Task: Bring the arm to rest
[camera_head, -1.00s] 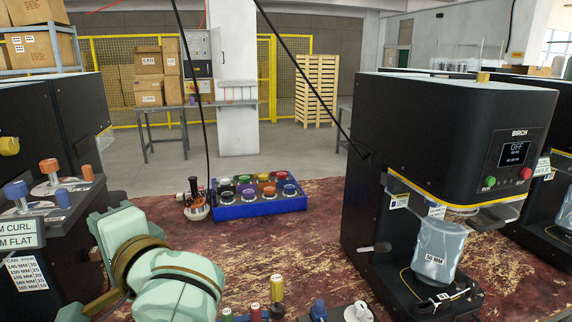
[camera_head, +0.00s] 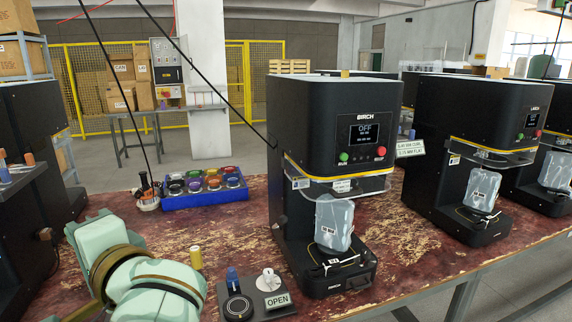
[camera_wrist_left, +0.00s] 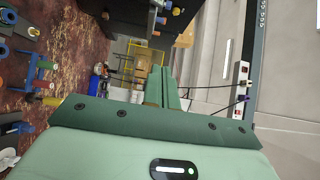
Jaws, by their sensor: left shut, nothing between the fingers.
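My left arm (camera_head: 135,275), pale green with a brown band at a joint, comes in at the lower left of the head view, over the near part of the worn red bench (camera_head: 235,238). Its fingers cannot be made out there. In the left wrist view my left gripper (camera_wrist_left: 162,88) shows its green fingers close together, with nothing between them. My right arm and gripper are in neither view.
A black BIRCH machine (camera_head: 335,125) reading OFF stands mid-bench, with a translucent container (camera_head: 333,222) at its base. Another machine (camera_head: 470,130) stands to its right. A blue tray (camera_head: 205,199) of coloured round pieces, a yellow-topped post (camera_head: 196,258) and an OPEN sign (camera_head: 278,301) are near my arm.

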